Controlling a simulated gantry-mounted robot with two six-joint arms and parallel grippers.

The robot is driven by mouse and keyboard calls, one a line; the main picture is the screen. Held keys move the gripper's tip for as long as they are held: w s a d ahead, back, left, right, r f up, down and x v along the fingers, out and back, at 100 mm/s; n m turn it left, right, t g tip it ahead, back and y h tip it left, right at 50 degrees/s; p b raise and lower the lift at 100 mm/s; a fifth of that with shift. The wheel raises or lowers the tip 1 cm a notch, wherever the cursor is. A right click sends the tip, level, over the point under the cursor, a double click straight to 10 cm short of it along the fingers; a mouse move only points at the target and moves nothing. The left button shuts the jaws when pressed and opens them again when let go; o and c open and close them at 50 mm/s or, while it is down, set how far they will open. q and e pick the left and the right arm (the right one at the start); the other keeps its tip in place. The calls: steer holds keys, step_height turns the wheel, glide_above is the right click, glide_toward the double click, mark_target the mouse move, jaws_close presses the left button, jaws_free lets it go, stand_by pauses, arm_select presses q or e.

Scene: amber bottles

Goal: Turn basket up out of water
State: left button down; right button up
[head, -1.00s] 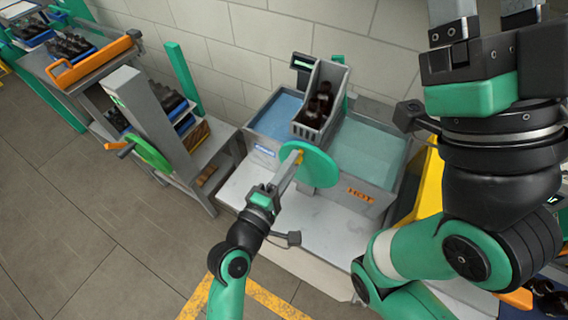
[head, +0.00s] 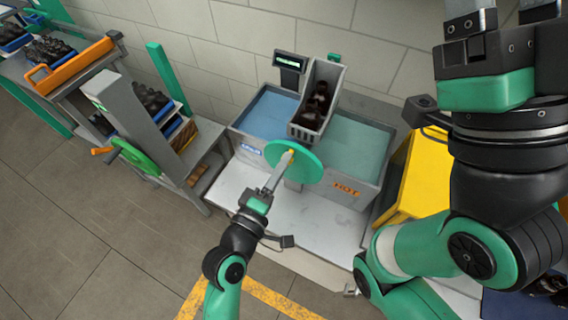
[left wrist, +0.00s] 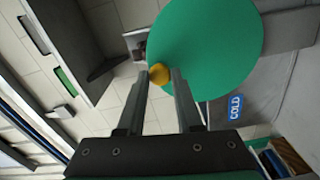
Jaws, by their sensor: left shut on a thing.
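A grey basket (head: 300,130) with dark amber bottles (head: 318,101) in it stands raised and steeply tilted over the divide between two water tanks. The cold tank (head: 254,152) with blue water is at left, the hot tank (head: 366,192) with greener water at right. A green wheel (head: 310,165) is in front of them. My left gripper (head: 288,160) is shut on the wheel's yellow knob, which also shows between the fingers in the left wrist view (left wrist: 160,74). My right gripper (head: 500,15) is at the top right, its fingertips cut off by the frame.
A small display (head: 290,62) stands behind the tanks. A shelf rack with crates of bottles and a second green wheel (head: 140,157) is at left. A yellow bin (head: 420,175) stands right of the hot tank. The pale worktop (head: 300,215) before the tanks is clear.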

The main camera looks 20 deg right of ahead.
arm_select(q)
steer(key=shift+r, duration=0.2)
steer(key=c, duration=0.6)
jaws_free()
steer(key=shift+f, duration=0.15)
steer(key=p+v, duration=0.1)
steer(key=v, duration=1)
steer(key=shift+s+a, duration=0.15)
steer(key=shift+s, duration=0.15)
